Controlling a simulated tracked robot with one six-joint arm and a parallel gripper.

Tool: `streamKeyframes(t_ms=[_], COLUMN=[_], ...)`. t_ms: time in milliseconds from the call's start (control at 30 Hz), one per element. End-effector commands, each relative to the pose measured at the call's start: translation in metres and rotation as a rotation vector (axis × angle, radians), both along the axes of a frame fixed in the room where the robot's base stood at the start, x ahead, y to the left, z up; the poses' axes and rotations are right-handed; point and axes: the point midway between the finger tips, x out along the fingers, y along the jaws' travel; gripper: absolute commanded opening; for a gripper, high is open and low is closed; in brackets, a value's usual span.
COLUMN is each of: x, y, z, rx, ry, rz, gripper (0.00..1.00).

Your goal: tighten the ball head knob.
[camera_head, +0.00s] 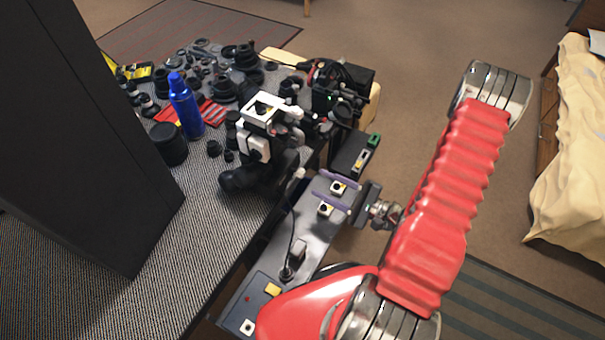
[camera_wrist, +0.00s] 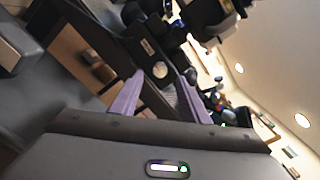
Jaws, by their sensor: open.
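A black-and-white assembly (camera_head: 256,147) with a white square frame (camera_head: 265,110) on top stands near the table's right edge in the head view. I cannot single out the ball head knob on it. My gripper (camera_head: 311,187) is open, with its two purple fingers apart and pointing left, to the right of the assembly and apart from it. In the wrist view my gripper (camera_wrist: 158,94) shows with nothing between its fingers. Beyond them is a dark panel with a small round part (camera_wrist: 160,69); I cannot tell whether that is the knob.
A blue bottle (camera_head: 186,108) and a black cylinder (camera_head: 169,144) stand left of the assembly. Several dark lens parts (camera_head: 225,88) crowd the table behind. A tall black panel (camera_head: 75,120) rises at left. The front of the grey table (camera_head: 165,275) is clear.

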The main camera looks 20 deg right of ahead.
Motion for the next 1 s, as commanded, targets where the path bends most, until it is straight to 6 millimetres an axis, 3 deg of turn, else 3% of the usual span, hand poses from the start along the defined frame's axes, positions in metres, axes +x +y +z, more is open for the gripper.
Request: streamKeyframes(t_ms=[700, 1000], x=[0.053, 0.061], y=[0.045, 0.05], z=[0.0, 0.0], rx=[0.0, 0.0], ry=[-0.001, -0.001], rz=[0.004, 0.001], gripper=[0.42, 0.42])
